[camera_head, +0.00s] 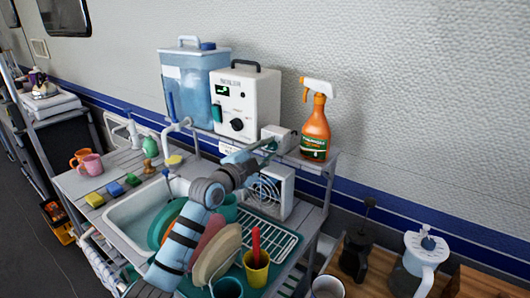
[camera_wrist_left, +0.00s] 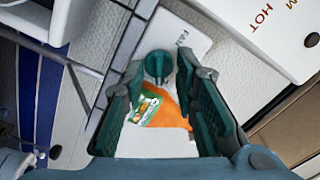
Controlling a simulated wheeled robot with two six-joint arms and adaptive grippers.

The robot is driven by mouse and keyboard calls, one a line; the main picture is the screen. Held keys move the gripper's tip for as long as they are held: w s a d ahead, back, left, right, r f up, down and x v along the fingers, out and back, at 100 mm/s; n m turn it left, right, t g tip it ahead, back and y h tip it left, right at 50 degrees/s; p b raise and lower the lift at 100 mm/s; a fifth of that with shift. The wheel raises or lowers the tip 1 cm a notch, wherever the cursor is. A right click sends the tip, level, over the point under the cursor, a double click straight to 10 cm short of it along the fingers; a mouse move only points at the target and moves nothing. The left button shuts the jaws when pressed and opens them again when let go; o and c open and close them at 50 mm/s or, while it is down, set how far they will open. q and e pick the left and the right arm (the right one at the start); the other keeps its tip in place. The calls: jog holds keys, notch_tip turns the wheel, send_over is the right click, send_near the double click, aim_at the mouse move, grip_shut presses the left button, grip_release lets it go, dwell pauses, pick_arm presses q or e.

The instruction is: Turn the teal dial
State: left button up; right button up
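The teal dial (camera_wrist_left: 158,66) shows in the left wrist view as a round knob with a raised grip bar, on a white surface. My left gripper (camera_wrist_left: 160,63) is open, with its teal fingers on either side of the dial near the fingertips. I see gaps between fingers and dial; contact cannot be told. In the head view my left gripper (camera_head: 267,144) is at a small white box (camera_head: 277,136) on the shelf; the dial cannot be made out there. My right gripper is in neither view.
An orange spray bottle (camera_head: 316,128) stands on the shelf just right of the small white box. A white machine (camera_head: 247,96) with a black knob and a blue water tank (camera_head: 194,82) stand behind.

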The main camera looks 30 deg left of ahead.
pick_arm(q)
jog(key=shift+c, duration=0.2)
jog(key=shift+w+f, duration=0.1)
jog(key=shift+w, duration=0.05)
grip_shut()
jog(key=shift+n, duration=0.3)
jog(key=n+p, duration=0.2)
jog(key=n, duration=0.2)
jog(key=n+p, duration=0.3)
jog(key=n, duration=0.3)
jog(key=shift+n, duration=0.4)
jog(key=shift+f+n+p, duration=0.2)
jog(key=shift+n+p, duration=1.95)
jog(key=shift+n, duration=4.05)
